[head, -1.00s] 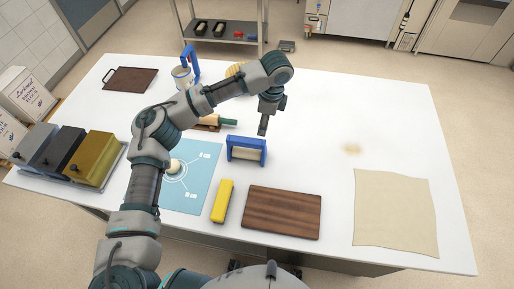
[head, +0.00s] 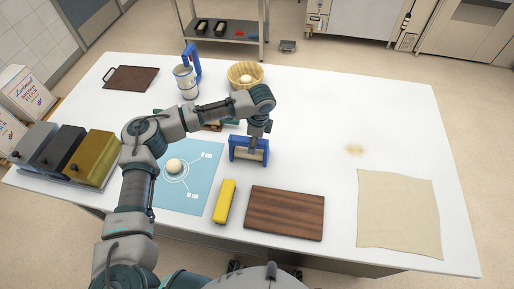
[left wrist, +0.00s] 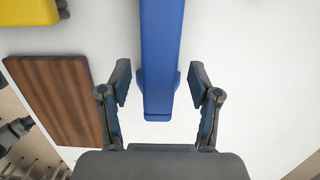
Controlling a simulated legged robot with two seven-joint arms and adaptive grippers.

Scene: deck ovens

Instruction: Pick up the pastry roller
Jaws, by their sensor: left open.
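The pastry roller (head: 249,155) has a blue frame and a cream roller and stands on the white table in the head view. Its blue handle (left wrist: 161,60) runs down the middle of the left wrist view. My left gripper (head: 256,141) is directly over the handle. In the left wrist view its two fingers (left wrist: 160,86) are open, one on each side of the handle, with a gap on both sides. The gripper hides part of the roller in the head view. My right gripper is not in view.
A blue mat (head: 200,186) with a dough ball (head: 174,166) lies left. A rolling pin (head: 214,126) is partly hidden behind my arm.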

